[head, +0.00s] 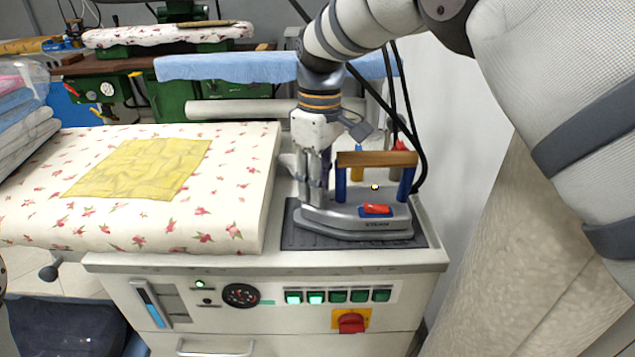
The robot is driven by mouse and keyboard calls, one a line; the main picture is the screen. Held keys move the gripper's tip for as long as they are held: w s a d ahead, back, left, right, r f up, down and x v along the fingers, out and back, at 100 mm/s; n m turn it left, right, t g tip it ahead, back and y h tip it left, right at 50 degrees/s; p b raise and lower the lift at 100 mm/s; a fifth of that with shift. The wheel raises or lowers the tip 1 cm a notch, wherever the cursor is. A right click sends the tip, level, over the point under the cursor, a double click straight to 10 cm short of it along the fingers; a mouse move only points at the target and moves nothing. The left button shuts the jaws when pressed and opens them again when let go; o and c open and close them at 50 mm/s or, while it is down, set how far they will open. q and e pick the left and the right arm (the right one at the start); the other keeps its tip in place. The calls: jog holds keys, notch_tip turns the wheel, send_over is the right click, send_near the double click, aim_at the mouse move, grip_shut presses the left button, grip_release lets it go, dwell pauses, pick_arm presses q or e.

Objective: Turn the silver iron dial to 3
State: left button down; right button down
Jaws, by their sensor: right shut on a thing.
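The silver iron (355,222) rests on a dark ribbed mat (290,241) at the right end of the ironing station. It has a wooden handle (376,159) on blue posts and a red switch (376,209) on its side. My right gripper (314,196) points down at the left part of the iron, beside the handle. Its fingers are close together, shut on the iron's dial, which they hide. I cannot read the dial's number or pointer. My left gripper is not in view.
A floral padded board (240,190) with a yellow cloth (140,168) lies left of the iron. Dark cables hang behind the iron near the white wall. The front panel has a gauge (241,295), green buttons and a red knob (351,322). Folded laundry (20,125) is at far left.

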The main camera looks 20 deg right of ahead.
jog(key=shift+m, duration=0.5)
jog(key=c, duration=1.3)
grip_release()
jog(key=r, duration=1.2)
jog(key=shift+w+d, duration=0.15)
jog(key=shift+d, duration=0.15)
